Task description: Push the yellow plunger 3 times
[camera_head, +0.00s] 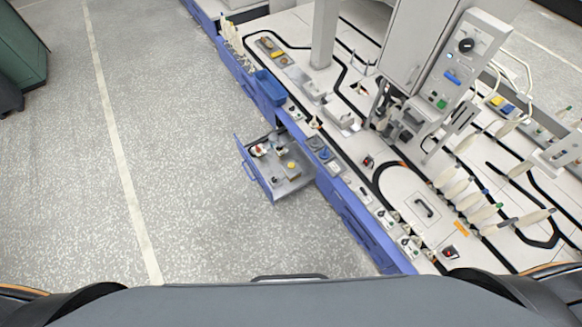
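A small yellow round piece (291,166) stands in the open grey drawer tray (296,185) below the workbench. It looks like the yellow plunger, but it is too small to be sure. Other small items lie around it in the tray. Other yellow pieces show on the bench, one at the upper left (266,43) and one at the right (496,101). Neither of my grippers is in view, and nothing of mine touches the tray or the yellow piece.
The blue-fronted workbench (345,205) runs diagonally, with black tracks, bobbins and a control panel (462,68) on it. The drawer's blue front (252,170) sticks out over the floor. The speckled floor (185,150) left of it is clear.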

